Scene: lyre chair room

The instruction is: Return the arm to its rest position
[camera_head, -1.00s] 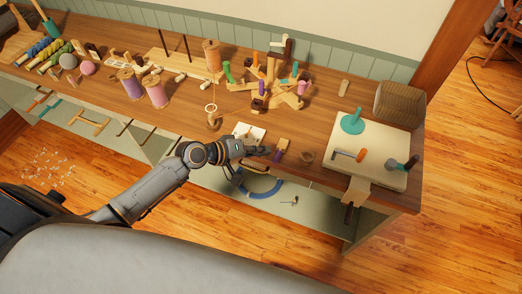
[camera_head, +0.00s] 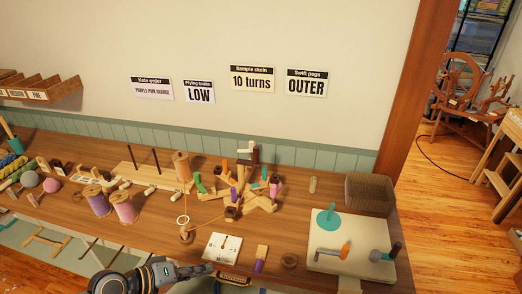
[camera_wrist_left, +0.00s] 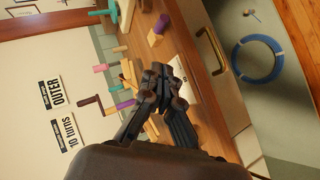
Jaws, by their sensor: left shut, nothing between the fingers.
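My left arm comes in at the bottom of the head view, and its gripper (camera_head: 205,268) is at the front edge of the workbench (camera_head: 130,228). The gripper is just in front of a white dial card (camera_head: 222,246) and left of a purple-and-wood peg (camera_head: 261,259). In the left wrist view the dark fingers (camera_wrist_left: 163,76) are closed together with nothing between them. My right gripper is not in view.
A cream board (camera_head: 350,263) with a teal stand and tools lies at the bench's right. A wicker basket (camera_head: 370,192) stands behind it. Spools and wooden parts crowd the bench's left and middle. A blue ring (camera_wrist_left: 258,58) lies below the bench top.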

